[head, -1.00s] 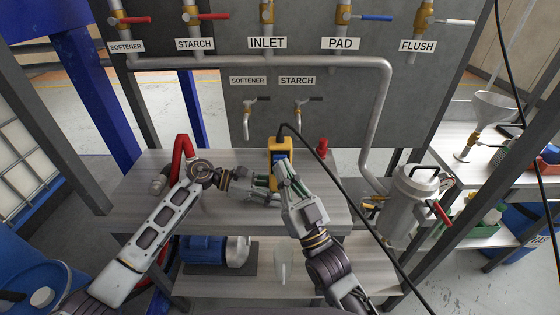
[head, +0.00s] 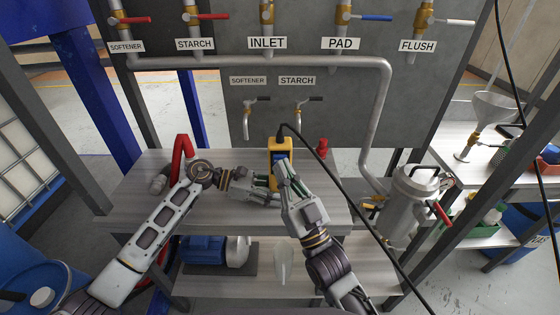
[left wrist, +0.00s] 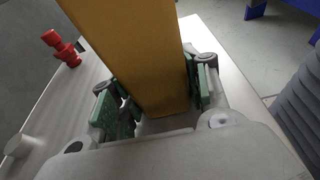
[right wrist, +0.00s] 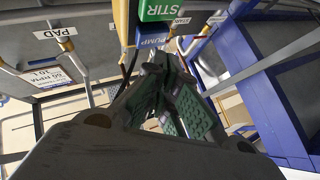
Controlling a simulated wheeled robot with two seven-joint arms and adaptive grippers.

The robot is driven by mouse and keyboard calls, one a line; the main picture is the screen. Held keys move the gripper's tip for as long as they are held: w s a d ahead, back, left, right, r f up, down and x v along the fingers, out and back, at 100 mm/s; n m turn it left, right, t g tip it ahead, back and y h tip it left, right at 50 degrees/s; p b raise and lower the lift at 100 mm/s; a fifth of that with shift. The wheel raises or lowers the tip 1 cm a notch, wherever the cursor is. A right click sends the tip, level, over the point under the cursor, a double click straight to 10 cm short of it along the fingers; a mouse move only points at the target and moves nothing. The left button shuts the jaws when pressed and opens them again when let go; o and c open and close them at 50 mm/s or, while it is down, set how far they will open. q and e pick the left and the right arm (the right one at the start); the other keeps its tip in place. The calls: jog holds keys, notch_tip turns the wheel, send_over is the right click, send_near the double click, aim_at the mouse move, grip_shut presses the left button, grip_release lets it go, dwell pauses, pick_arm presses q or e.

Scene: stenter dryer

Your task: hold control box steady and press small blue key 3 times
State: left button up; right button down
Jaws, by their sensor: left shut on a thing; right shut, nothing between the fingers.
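The yellow control box (head: 274,145) stands upright at the back of the steel table, with a black cable from its top. My left gripper (head: 273,196) is shut on its lower part; in the left wrist view the yellow body (left wrist: 135,50) sits between green finger pads. In the right wrist view the box shows a green key marked STIR (right wrist: 160,10) and, below it, a blue key marked PUMP (right wrist: 152,41). My right gripper (head: 281,165) is shut and empty, its tips (right wrist: 166,60) close to the blue key. Whether they touch it I cannot tell.
A red knobbed part (head: 321,148) stands on the table (head: 180,210) right of the box. The black cable (head: 345,190) hangs past my right arm. A red bent pipe (head: 184,150) is near my left arm, and a metal canister (head: 412,200) is at right.

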jog(key=shift+w, duration=0.9)
dwell(1.3)
jog(key=shift+s, duration=0.9)
dwell(0.3)
jog(key=shift+s, duration=2.55)
jog(key=shift+s, duration=0.1)
dwell(0.4)
jog(key=shift+s, duration=1.8)
jog(key=shift+w, duration=0.2)
